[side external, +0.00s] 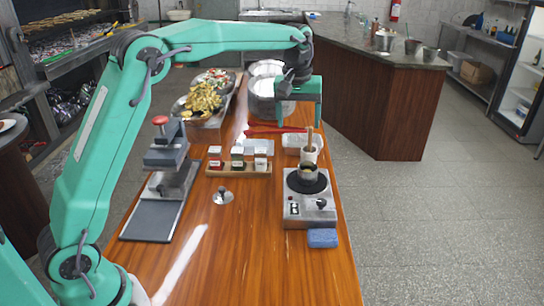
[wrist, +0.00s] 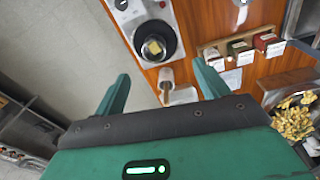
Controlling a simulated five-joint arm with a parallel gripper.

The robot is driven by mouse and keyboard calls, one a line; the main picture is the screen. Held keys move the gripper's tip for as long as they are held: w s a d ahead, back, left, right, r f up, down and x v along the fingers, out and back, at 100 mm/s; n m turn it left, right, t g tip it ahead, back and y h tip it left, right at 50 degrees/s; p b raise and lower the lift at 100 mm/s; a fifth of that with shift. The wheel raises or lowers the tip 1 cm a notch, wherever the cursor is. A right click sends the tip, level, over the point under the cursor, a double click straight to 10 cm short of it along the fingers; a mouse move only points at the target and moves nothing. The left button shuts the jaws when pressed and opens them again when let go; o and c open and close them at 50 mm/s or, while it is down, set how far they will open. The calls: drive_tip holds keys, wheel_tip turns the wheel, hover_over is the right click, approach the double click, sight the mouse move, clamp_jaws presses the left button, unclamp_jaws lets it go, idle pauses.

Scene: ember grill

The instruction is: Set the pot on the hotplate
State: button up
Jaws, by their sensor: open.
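The small grey metal pot (side external: 308,173) with a yellow chunk inside stands upright on the black plate of the hotplate (side external: 310,213), towards its back side. The wrist view shows the pot (wrist: 154,48) from above, with the dark plate (wrist: 150,27) around it. My gripper (side external: 300,122) is open and empty, raised above the table behind the pot and apart from it. In the wrist view its two fingers (wrist: 164,78) are spread wide with nothing between them.
A cup with a wooden-handled tool (side external: 310,152) stands just behind the hotplate. A blue sponge (side external: 322,238) lies in front. A jar rack (side external: 238,168), a small knobbed metal piece (side external: 222,196) and a press (side external: 170,172) stand left. The front table area is clear.

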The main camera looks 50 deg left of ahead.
drive_tip(key=s+r+m+t, duration=0.1)
drive_tip(key=s+r+m, duration=0.15)
drive_tip(key=s, duration=0.55)
drive_tip(key=s+r+m+t, duration=0.1)
drive_tip(key=s+r, duration=0.3)
drive_tip(key=s, duration=0.5)
drive_tip(key=s+f+m+t, duration=0.1)
drive_tip(key=s+f+m, duration=0.1)
drive_tip(key=s, duration=0.6)
drive_tip(key=s+f+m+t, duration=0.1)
drive_tip(key=s+f, duration=0.3)
drive_tip(key=s, duration=0.4)
drive_tip(key=shift+s+a+f+m+t, duration=0.2)
drive_tip(key=shift+m+t, duration=0.1)
drive_tip(key=shift+m, duration=0.15)
